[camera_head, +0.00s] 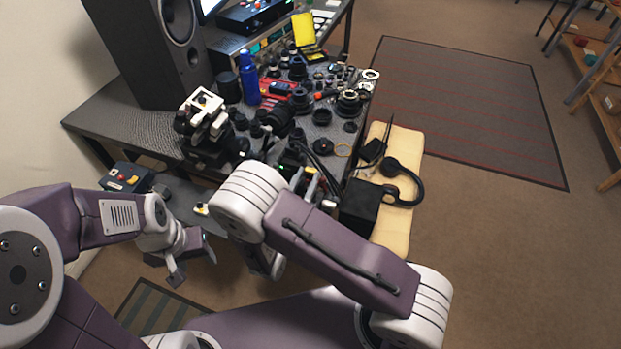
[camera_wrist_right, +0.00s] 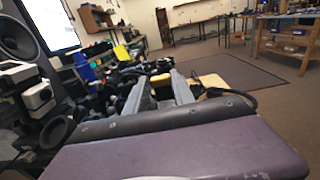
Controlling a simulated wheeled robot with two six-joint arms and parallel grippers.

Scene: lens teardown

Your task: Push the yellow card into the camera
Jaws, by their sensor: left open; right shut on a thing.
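My right gripper (camera_wrist_right: 160,88) shows its two grey fingers, a little apart, pointing forward over the cluttered table in the right wrist view. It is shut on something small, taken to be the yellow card. A yellow patch shows between the fingers, but I cannot tell card from the yellow pad behind. In the head view my right arm hides much of this spot at the table's near edge. I cannot make out the camera for certain among the black parts there. My left gripper (camera_head: 178,270) is open and empty, low at the left, apart from the table.
The table holds lens parts, a blue bottle (camera_head: 249,80), a yellow case (camera_head: 303,30) and a tall speaker (camera_head: 150,45). A white-and-black device (camera_head: 205,112) stands at its left. Headphones (camera_head: 405,185) lie on a yellow pad (camera_head: 408,145) at right.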

